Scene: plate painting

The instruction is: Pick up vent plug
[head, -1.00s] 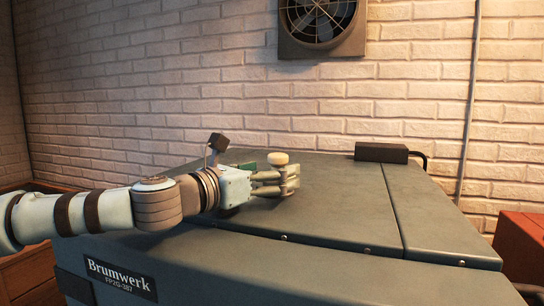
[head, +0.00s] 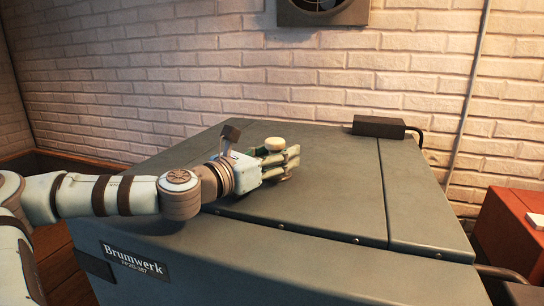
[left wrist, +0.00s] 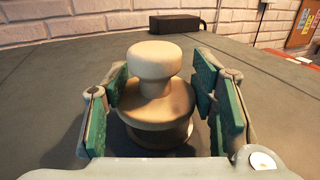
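The vent plug (head: 274,143) is a cream-coloured knob with a round cap, a narrow neck and a wider flanged base. It stands upright on the grey machine top and fills the middle of the left wrist view (left wrist: 154,85). My left gripper (head: 286,163) lies low over the machine top, with its fingers around the plug. In the left wrist view its green-padded fingers (left wrist: 160,100) are spread to either side of the base. A gap shows on the right side; contact on the left is unclear. My right gripper is not in view.
The grey machine top (head: 330,190) is broad and mostly clear, with a raised seam and screws. A dark box (head: 379,126) with a cable sits at its back right. A brick wall (head: 190,70) stands behind. A red cabinet (head: 512,235) stands at the right.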

